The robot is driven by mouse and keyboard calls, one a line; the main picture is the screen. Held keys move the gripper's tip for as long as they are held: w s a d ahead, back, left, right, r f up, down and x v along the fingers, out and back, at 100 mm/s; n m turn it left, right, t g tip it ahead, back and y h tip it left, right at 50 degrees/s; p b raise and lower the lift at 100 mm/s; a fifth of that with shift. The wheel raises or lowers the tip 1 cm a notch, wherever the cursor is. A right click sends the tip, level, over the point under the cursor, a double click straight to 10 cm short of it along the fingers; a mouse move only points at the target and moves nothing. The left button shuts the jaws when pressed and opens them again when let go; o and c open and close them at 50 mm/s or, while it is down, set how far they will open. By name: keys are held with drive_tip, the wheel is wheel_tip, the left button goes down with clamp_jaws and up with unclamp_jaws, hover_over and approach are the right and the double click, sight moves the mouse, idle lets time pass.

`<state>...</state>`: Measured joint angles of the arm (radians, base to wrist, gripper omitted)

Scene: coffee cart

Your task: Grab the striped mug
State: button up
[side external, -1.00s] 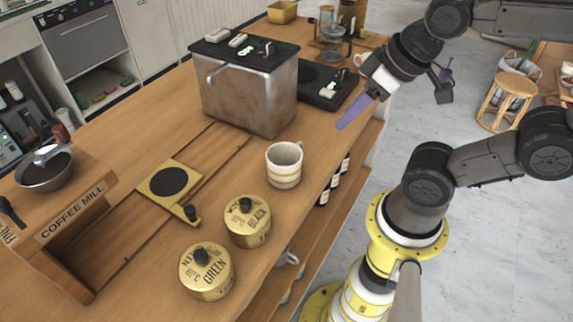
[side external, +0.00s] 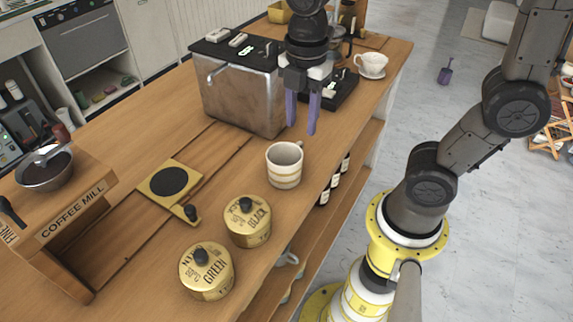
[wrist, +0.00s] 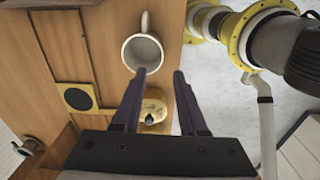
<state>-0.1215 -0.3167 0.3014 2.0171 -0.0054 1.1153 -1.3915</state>
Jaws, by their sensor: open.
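The striped mug (side external: 284,166), cream with tan bands, stands upright on the wooden counter in the side view. In the wrist view the mug (wrist: 143,53) is seen from above, empty, with its handle pointing to the top of the picture. My gripper (side external: 301,129) points down with its two purple fingers apart and nothing between them. It is above and behind the mug in the side view, close to the metal machine, and does not touch the mug. In the wrist view my gripper's fingertips (wrist: 159,73) lie just below and right of the mug's rim.
A boxy metal machine (side external: 243,92) stands behind and left of the mug. Gold tins marked BLACK (side external: 247,224) and GREEN (side external: 207,272) stand in front. A white cup (side external: 372,63) on a saucer is at the back right. The counter's edge is right of the mug.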

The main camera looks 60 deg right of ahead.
sight(299, 181)
wheel_tip(299, 181, down, 14)
drive_tip(key=shift+r, duration=0.25)
clamp_jaws()
idle(0.4)
idle(1.3)
